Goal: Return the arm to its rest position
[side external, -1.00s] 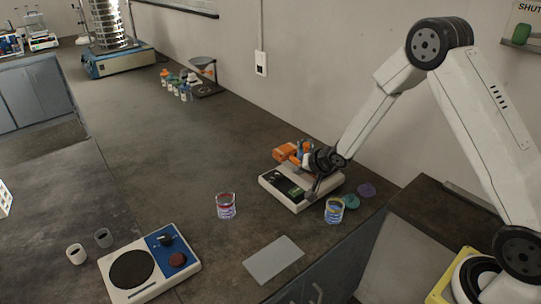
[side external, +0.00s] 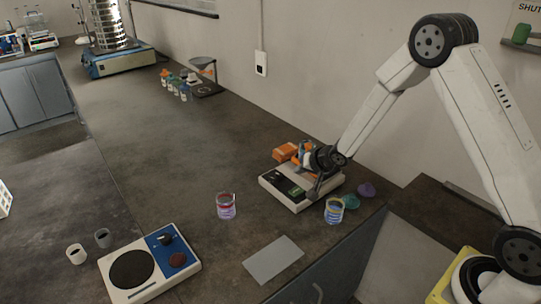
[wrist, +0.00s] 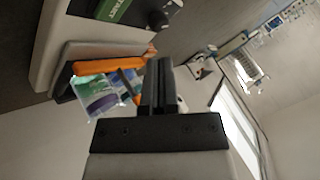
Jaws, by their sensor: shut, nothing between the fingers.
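My gripper (side external: 316,186) is over the right part of a white benchtop device with a dark and green panel (side external: 282,187), at the right end of the bench. Whether it touches the device cannot be told from the side view. In the wrist view my gripper (wrist: 158,62) has its two dark fingers together, with nothing held between them. Part of the device with its green panel (wrist: 108,10) shows at the top left of that view. My arm is bent high, with its elbow at the upper right of the side view.
Teal (side external: 350,202) and purple (side external: 366,189) items lie at the bench edge.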

